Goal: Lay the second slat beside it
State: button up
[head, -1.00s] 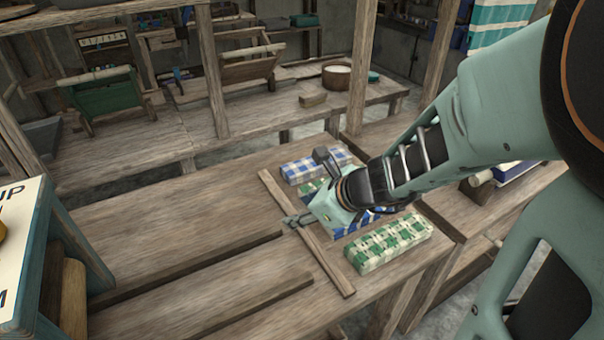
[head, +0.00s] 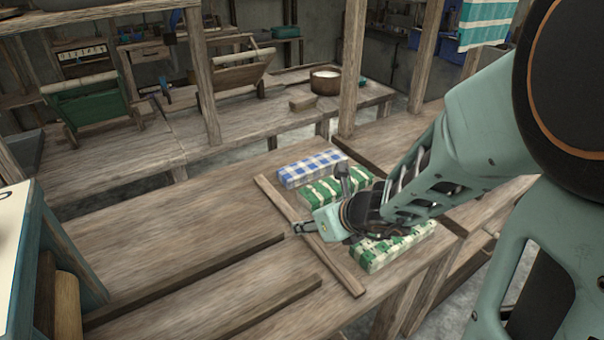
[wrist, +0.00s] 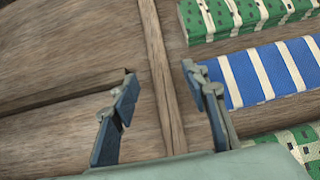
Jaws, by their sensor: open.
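A thin wooden slat (head: 343,272) lies crosswise on the bench top, left of the cloth bundles. My gripper (head: 301,228) is low over this slat, tilted down. In the wrist view my open gripper (wrist: 159,80) has its fingers apart, with the slat (wrist: 152,35) passing between them in the picture. I cannot tell if a finger touches it. Two long dark-edged wooden bars (head: 200,274) (head: 262,305) run along the bench to the left, and one end (wrist: 60,96) shows in the wrist view. I cannot tell which piece is the second slat.
Blue-checked (head: 312,168) and green-checked (head: 328,189) bundles lie right of the slat, with another green one (head: 367,260) nearer. A blue-striped bundle (wrist: 262,72) shows in the wrist view. A blue-framed box (head: 62,250) stands at left.

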jog(key=b+x, duration=0.2)
jog(key=x, duration=0.2)
jog(key=shift+s+f, duration=0.1)
jog(key=shift+w+a+f, duration=0.25)
jog(key=shift+w+f, duration=0.05)
jog(key=shift+w, duration=0.1)
jog(key=shift+c, duration=0.4)
grip_shut()
